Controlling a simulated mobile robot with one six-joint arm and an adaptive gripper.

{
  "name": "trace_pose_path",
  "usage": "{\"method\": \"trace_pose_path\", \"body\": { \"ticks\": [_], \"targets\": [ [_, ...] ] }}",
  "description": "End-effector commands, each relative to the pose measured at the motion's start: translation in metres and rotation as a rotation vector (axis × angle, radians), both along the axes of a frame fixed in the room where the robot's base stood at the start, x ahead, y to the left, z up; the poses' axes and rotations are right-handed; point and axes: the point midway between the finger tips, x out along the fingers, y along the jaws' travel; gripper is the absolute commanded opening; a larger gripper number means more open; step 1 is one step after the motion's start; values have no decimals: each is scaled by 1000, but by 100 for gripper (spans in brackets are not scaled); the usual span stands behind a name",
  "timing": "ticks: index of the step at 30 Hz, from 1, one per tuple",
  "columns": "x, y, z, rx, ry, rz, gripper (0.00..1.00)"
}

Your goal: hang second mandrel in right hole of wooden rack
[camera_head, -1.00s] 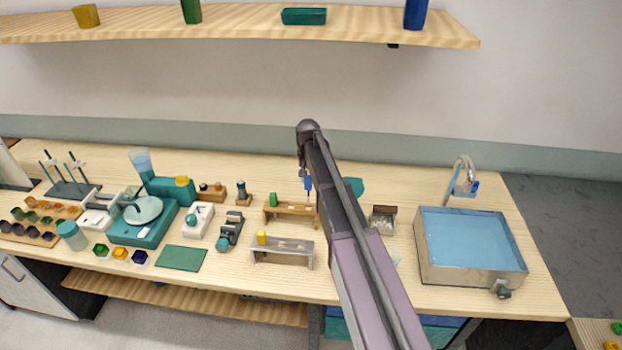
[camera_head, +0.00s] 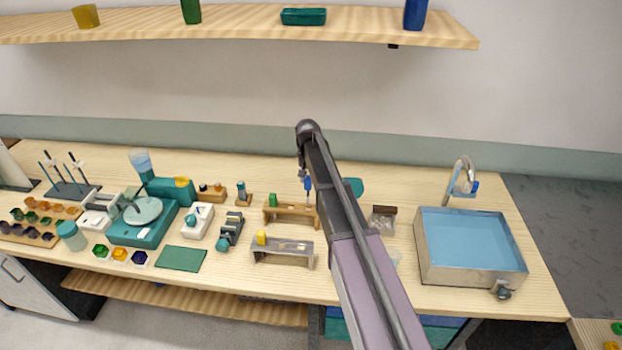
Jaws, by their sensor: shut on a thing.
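The wooden rack (camera_head: 283,215) stands mid-bench, behind a grey metal rack. A green piece (camera_head: 272,199) sits at the wooden rack's left side. My gripper (camera_head: 305,174) is small in this view, above the wooden rack's right end, pointing down. It is shut on the blue-topped mandrel (camera_head: 308,184), which hangs upright over the right part of the rack. The mandrel's lower end is too small to tell whether it is inside the right hole or just above it. My arm covers the area just right of the rack.
The grey rack (camera_head: 283,256) with a yellow piece (camera_head: 262,238) stands in front. A small tray (camera_head: 382,222) and a water basin (camera_head: 470,240) are to the right. A teal mat (camera_head: 181,258) lies at the front left. A shelf (camera_head: 240,28) runs above the bench.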

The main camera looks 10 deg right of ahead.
Motion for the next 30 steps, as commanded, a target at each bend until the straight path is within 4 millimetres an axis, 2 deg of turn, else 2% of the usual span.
{"method": "trace_pose_path", "body": {
  "ticks": [30],
  "targets": [
    [0, 1, -29, 0, 0, 1, 0]
  ]
}}
